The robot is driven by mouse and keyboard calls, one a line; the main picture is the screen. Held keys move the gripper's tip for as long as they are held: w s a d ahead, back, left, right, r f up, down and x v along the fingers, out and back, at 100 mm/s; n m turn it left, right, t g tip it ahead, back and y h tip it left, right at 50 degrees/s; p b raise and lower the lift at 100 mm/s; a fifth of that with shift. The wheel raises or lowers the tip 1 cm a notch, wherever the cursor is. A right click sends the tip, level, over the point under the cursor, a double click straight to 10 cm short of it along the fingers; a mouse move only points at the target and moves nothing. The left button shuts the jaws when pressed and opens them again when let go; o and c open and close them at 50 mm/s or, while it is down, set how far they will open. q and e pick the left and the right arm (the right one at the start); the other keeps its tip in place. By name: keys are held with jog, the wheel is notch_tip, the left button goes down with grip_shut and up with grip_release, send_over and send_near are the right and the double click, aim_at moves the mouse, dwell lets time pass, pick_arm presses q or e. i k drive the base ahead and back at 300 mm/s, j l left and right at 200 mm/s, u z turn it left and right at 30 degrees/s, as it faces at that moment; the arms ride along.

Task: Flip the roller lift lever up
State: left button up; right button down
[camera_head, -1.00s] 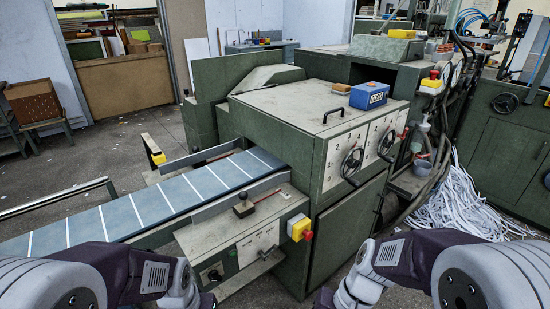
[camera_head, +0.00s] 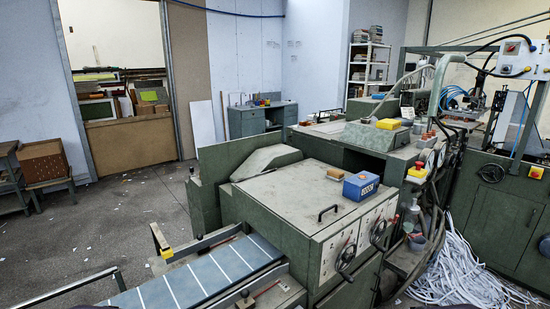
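The green feeder machine (camera_head: 300,190) stands in the middle, with a blue striped conveyor belt (camera_head: 205,278) on its left side. A short lever with a dark knob (camera_head: 245,295) stands beside the belt at the bottom edge, and its base is cut off. The machine's front panel carries two handwheels (camera_head: 346,257) and small handles. No label shows which part is the roller lift lever. Neither of my grippers is in view.
A blue counter box (camera_head: 361,186) and a black handle (camera_head: 328,213) are on the machine's top. White paper strips (camera_head: 460,268) heap on the floor at right. A metal rail (camera_head: 70,289) runs at lower left. Open floor (camera_head: 120,215) lies left of the machine.

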aim_at(394, 221)
jog(key=i+l, duration=0.45)
jog(key=l, duration=0.25)
jog(key=i+l, duration=0.25)
jog(key=l, duration=0.15)
jog(key=i+j, duration=0.25)
jog(key=i, duration=0.2)
jog(key=l+z, duration=0.05)
